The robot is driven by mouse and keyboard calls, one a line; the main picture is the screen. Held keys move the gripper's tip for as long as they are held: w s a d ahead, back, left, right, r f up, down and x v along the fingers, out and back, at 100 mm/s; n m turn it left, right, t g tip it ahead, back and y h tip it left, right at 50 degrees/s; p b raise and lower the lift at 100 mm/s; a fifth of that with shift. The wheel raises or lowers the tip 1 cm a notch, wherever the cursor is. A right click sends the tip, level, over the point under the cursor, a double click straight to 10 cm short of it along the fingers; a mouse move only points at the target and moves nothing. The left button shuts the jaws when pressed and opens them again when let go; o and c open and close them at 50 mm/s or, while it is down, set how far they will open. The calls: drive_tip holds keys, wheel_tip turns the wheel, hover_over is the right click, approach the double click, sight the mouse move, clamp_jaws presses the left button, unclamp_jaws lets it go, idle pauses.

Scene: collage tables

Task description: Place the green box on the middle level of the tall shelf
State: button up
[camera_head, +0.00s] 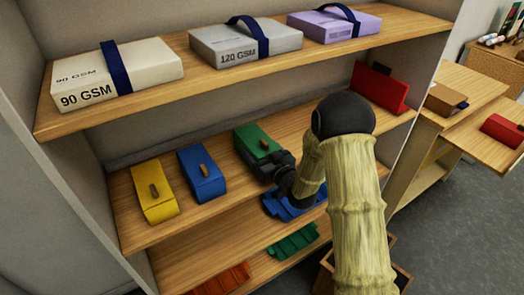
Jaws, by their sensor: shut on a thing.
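The green box (248,139), with a small brown handle on its top, is at the middle level (222,172) of the tall shelf. My gripper (277,166) is at its near right end and is shut on it. My dark wrist and pale arm hide part of the box's front and the fingertips. I cannot tell whether the box rests on the board or hangs just above it.
A yellow box (154,191) and a blue box (202,173) stand left of the green box. A red item (380,90) is to the right. Paper packs (245,42) lie on the board above. Folded blue (272,205), green (293,241) and orange (220,280) items lie lower.

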drive_tip(key=shift+f, duration=0.1)
drive_tip(key=o, duration=1)
drive_tip(key=shift+o, duration=0.2)
drive_tip(key=shift+r, duration=0.25)
drive_tip(key=shift+s+d+f, duration=0.15)
drive_tip(key=shift+s+d, duration=0.05)
drive_tip(key=shift+s, duration=0.15)
drive_tip(key=b+v, duration=0.2)
drive_tip(key=v, duration=0.9)
